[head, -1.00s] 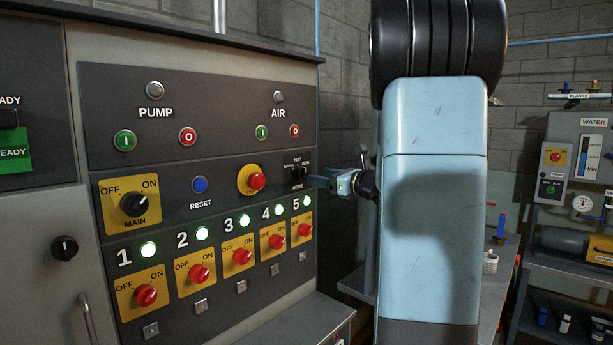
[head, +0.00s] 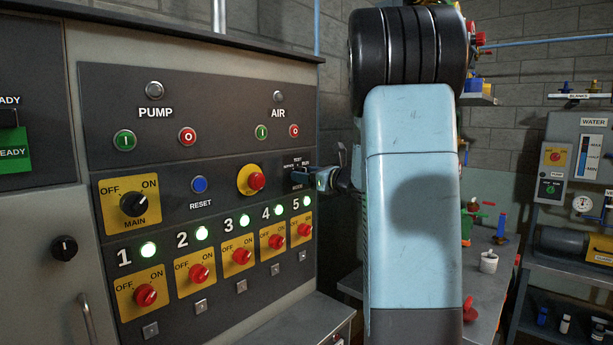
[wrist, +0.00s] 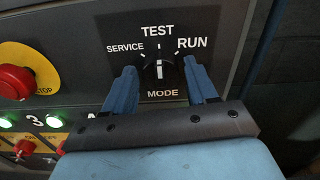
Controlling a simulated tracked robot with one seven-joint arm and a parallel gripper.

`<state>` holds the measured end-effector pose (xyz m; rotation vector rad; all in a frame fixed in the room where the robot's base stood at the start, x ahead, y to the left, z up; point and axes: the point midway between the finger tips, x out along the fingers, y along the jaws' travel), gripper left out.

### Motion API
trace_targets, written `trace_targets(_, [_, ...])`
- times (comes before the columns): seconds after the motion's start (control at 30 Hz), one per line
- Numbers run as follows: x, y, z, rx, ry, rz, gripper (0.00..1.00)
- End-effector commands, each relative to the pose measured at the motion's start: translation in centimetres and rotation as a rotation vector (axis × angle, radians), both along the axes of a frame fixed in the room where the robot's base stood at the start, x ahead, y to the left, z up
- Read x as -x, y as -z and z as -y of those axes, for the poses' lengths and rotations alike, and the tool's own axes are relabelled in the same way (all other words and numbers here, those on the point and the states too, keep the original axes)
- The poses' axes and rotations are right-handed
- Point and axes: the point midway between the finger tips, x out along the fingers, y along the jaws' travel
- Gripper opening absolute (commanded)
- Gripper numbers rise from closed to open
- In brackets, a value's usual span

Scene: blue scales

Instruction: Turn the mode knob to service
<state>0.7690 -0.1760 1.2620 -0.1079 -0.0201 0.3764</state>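The black mode knob (wrist: 160,66) is on the dark panel, under the labels SERVICE, TEST and RUN and above MODE. In the wrist view its grip looks about upright, roughly toward TEST; its exact setting is hard to tell. My gripper (wrist: 160,69) is open, with one blue finger left of the knob and one right of it, with gaps between. In the head view my gripper (head: 315,179) is at the panel's right end, partly covering the knob (head: 298,177). Whether the fingertips reach past the knob's face is unclear.
A red emergency stop on a yellow disc (head: 256,181) is left of the knob. Below are lit green lamps and several red switches (head: 304,230). The main switch (head: 133,203) is farther left. A bench with a white cup (head: 488,262) is at right.

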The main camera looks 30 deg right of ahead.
Motion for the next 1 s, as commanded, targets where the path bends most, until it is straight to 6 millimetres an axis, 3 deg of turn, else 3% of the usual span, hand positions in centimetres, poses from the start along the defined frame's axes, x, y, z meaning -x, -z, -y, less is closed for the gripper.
trace_targets(0.43, [0.02,0.01,0.0,0.0,0.0,0.0,0.14])
trace_targets(0.77, [0.04,0.03,0.01,0.043,0.0,0.017,0.13])
trace_targets(1.0, [0.08,0.06,0.01,0.181,0.001,0.071,0.13])
